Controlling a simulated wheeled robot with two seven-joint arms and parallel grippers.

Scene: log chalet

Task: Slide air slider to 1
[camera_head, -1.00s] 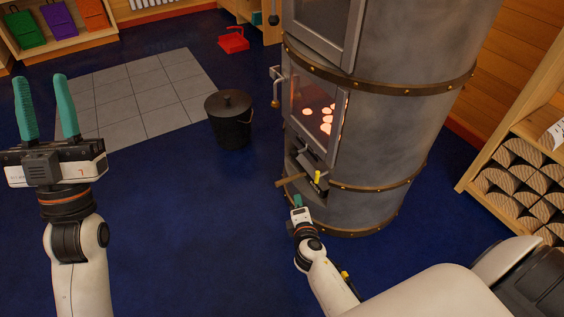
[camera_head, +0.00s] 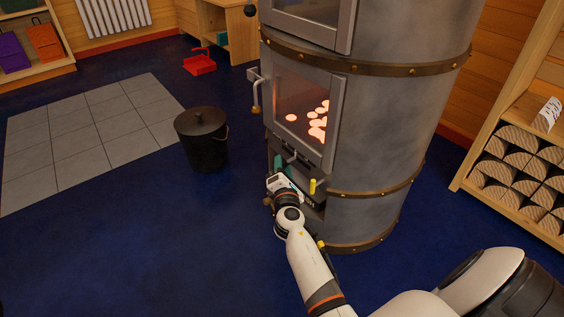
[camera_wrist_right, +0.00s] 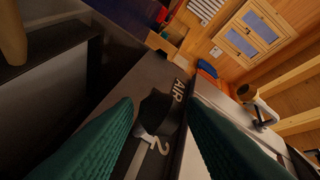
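The air slider's dark knob (camera_wrist_right: 160,112) sits on a dark plate marked "AIR" and "2" in the right wrist view. A white digit 2 (camera_wrist_right: 153,139) and a white line lie just below the knob. My right gripper (camera_wrist_right: 160,103) has its two green fingers apart, one on each side of the knob; a small gap seems to show on both sides. In the head view, my right gripper (camera_head: 281,170) is at the front of the grey stove (camera_head: 390,110), below the glowing glass door (camera_head: 305,108). It hides the knob there. My left gripper is out of view.
A yellow-tipped lever (camera_head: 313,186) stands just right of my right gripper. A lidded black bucket (camera_head: 203,140) stands on the floor left of the stove. A log shelf (camera_head: 470,178) is at the right. The blue floor in front is clear.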

